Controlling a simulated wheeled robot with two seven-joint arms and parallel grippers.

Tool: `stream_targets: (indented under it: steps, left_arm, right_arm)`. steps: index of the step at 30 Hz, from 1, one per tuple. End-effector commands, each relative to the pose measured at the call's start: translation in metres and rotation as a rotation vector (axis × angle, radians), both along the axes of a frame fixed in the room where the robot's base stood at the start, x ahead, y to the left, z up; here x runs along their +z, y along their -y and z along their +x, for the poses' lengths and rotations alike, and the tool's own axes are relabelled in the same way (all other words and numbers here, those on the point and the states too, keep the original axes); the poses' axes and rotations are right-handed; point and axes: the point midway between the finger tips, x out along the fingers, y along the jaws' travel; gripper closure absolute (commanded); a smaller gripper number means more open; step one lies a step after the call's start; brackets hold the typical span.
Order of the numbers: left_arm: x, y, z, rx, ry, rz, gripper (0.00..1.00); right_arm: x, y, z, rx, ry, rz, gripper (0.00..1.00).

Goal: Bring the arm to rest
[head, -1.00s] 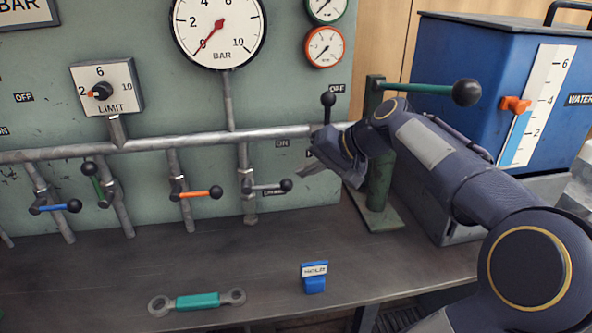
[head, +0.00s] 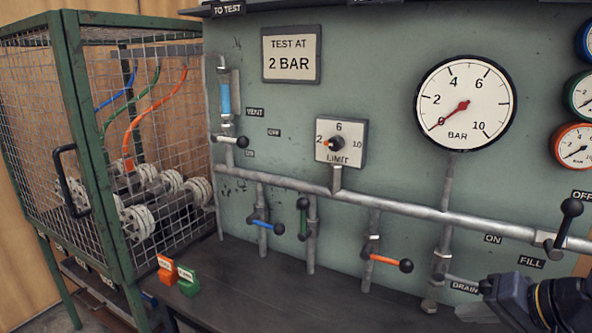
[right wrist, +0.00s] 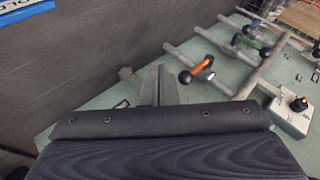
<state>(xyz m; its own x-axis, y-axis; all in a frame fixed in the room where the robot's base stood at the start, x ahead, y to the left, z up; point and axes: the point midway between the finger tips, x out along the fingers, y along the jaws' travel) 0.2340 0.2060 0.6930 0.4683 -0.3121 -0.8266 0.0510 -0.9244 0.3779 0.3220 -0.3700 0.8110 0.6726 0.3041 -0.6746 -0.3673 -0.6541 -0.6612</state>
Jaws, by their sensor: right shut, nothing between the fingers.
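My right arm comes in at the lower right corner of the head view. My left gripper is in neither view.
The panel (head: 290,110) carries a pressure gauge (head: 465,103), a limit knob (head: 341,142), an orange lever (head: 385,260), and a black fill lever (head: 565,225). A mesh cage (head: 100,130) stands left. Orange (head: 167,269) and green (head: 188,281) tags stand on the bench.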

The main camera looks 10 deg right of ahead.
Motion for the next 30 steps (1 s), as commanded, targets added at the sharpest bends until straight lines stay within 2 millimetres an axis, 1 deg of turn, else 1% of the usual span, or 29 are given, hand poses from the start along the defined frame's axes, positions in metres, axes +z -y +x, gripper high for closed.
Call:
stream_targets:
  steps: [1,3,6,9,12,15,16,18,23,26,29,30]
  left_arm:
    - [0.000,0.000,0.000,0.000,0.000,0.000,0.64]
    - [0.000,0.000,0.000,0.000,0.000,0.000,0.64]
    - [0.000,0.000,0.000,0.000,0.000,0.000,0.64]
    - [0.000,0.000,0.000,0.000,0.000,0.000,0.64]
    - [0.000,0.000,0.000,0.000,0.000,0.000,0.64]
    - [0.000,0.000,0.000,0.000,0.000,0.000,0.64]
    - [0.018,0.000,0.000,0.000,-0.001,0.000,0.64]
    - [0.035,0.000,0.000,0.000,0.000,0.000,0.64]
    - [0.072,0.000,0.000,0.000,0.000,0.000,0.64]
    - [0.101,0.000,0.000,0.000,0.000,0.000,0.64]
    - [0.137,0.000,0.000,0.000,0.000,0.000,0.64]
    - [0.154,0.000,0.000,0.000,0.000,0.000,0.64]
  right_arm:
    - [-0.012,-0.031,-0.008,0.069,-0.009,-0.024,1.00]
    - [-0.029,-0.064,-0.019,0.147,-0.025,-0.067,1.00]
    - [-0.052,-0.101,-0.036,0.240,-0.042,-0.132,1.00]
    - [-0.074,-0.129,-0.054,0.319,-0.057,-0.197,1.00]
    - [-0.098,-0.151,-0.073,0.391,-0.071,-0.267,1.00]
    - [-0.123,-0.168,-0.092,0.459,-0.083,-0.343,1.00]
    - [-0.101,-0.165,-0.089,0.450,-0.081,-0.336,1.00]
    - [-0.083,-0.164,-0.088,0.446,-0.082,-0.331,1.00]
    - [-0.046,-0.164,-0.088,0.446,-0.083,-0.330,1.00]
    - [-0.017,-0.164,-0.088,0.445,-0.083,-0.328,1.00]
    - [0.019,-0.164,-0.087,0.445,-0.083,-0.328,1.00]
    - [0.036,-0.164,-0.087,0.445,-0.082,-0.329,1.00]
